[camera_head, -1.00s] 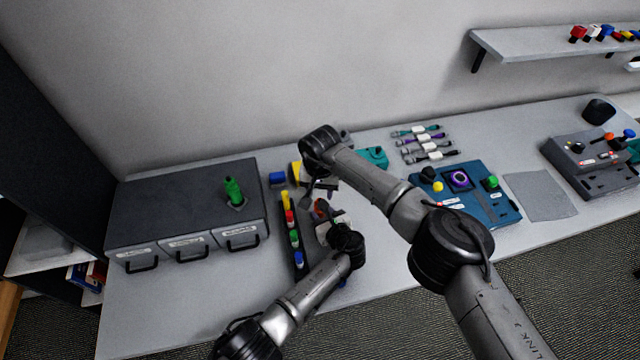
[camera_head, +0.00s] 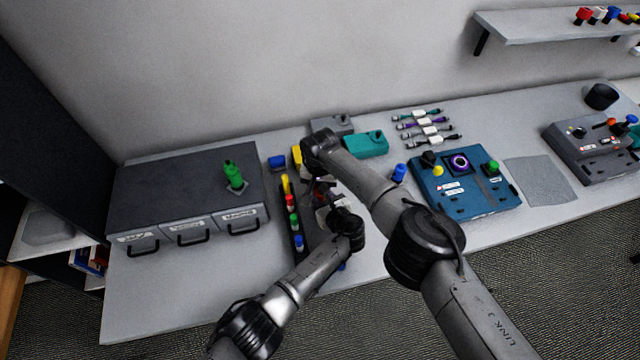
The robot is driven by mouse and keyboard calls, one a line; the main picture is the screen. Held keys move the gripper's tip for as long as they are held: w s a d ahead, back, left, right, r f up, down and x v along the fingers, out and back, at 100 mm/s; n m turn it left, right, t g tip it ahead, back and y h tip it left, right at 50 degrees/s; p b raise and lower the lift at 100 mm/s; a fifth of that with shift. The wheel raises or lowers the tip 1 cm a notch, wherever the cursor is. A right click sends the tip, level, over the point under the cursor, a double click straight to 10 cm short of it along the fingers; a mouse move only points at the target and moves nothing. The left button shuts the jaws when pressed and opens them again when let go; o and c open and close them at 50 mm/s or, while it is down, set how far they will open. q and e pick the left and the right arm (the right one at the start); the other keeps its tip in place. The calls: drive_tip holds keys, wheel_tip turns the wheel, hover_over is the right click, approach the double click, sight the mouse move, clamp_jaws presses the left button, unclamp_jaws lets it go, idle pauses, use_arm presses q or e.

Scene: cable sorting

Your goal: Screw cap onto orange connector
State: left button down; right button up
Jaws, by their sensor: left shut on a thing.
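The orange connector (camera_head: 320,197) shows only as a small reddish-orange patch between my two hands, above the dark cap rack (camera_head: 298,240). My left gripper (camera_head: 327,203) reaches in from below and is shut on it, as far as the small view shows. My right gripper (camera_head: 317,183) hangs down from its wrist close above the same spot. Its fingers are dark and partly covered, so I cannot tell whether they are open or hold a cap. Yellow, red, green and blue caps (camera_head: 289,201) stand in a row on the rack's left side.
A grey drawer unit (camera_head: 150,200) with a green connector (camera_head: 233,174) on top stands left. A teal box (camera_head: 366,145), cables (camera_head: 430,125) and a blue board (camera_head: 465,205) lie to the right. A grey mat (camera_head: 540,180) and grey panel (camera_head: 590,155) are farther right.

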drive_tip(key=c, duration=0.6)
drive_tip(key=shift+m, duration=1.7)
drive_tip(key=o, duration=1)
drive_tip(key=shift+o, duration=0.2)
drive_tip(key=shift+r, duration=2.3)
drive_tip(key=shift+c, duration=0.5)
